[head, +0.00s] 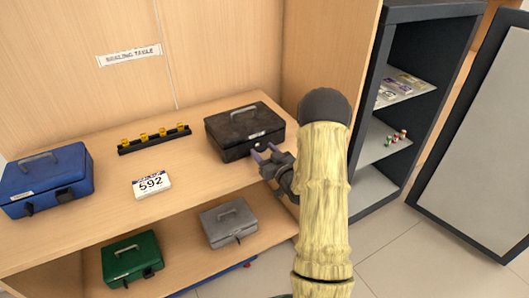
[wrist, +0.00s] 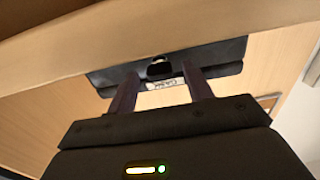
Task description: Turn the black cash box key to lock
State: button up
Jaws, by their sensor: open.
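In the wrist view the black box (wrist: 222,58) spans the top of the picture, and a dark key or lock part (wrist: 160,68) shows between the open fingers of my gripper (wrist: 160,84). A white label (wrist: 165,83) lies beside it. I cannot tell whether the fingers touch the key, or which way it is turned.
A blue cash box (head: 45,178), a "592" card (head: 152,185) and a black rack with yellow pieces (head: 154,138) share the counter. A green box (head: 132,258) and grey box (head: 228,221) sit on the shelf below. A dark shelving unit (head: 415,90) stands at right.

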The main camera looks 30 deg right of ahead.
jog(key=c, duration=1)
